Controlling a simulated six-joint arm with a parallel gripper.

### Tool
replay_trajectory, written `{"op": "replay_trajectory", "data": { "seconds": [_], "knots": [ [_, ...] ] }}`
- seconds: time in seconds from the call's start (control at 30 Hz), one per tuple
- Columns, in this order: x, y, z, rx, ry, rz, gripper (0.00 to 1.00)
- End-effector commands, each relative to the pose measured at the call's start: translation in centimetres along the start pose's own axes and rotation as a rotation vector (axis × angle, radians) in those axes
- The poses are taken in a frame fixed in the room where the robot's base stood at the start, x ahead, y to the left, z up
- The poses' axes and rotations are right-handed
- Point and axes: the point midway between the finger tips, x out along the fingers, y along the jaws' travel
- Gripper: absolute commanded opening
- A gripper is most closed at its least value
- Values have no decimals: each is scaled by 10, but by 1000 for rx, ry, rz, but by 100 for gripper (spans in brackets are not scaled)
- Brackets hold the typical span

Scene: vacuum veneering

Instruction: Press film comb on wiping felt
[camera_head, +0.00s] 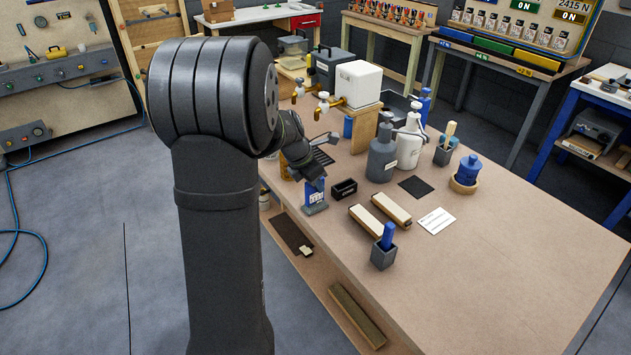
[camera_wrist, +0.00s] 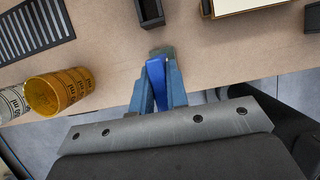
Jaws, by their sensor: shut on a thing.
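My gripper (camera_head: 312,188) is at the left front edge of the workbench, pointing down. In the wrist view its blue fingers (camera_wrist: 157,92) are shut on a narrow blue piece with a grey-green end (camera_wrist: 160,51), which I take to be the film comb; the fingers hide much of it. I cannot tell whether its end touches the bench. The wiping felt is not certain: a dark flat square (camera_head: 416,187) lies near the bottles, and two long pale-topped blocks (camera_head: 367,220) (camera_head: 391,209) lie nearer. My gripper is left of all these, apart from them.
A small black open box (camera_head: 344,190) stands just right of my gripper. A grey cup (camera_head: 384,257) with a blue handle stands at the front. Bottles (camera_head: 382,158) stand farther back. In the wrist view an amber jar (camera_wrist: 62,92) is at left. The bench's right part is clear.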

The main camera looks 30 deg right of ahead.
Motion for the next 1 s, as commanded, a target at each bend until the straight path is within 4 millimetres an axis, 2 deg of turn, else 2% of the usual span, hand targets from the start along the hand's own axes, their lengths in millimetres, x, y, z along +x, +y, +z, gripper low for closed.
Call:
{"op": "replay_trajectory", "data": {
  "seconds": [1.0],
  "knots": [
    [10,0,-4,-1,0,0,0]
  ]
}}
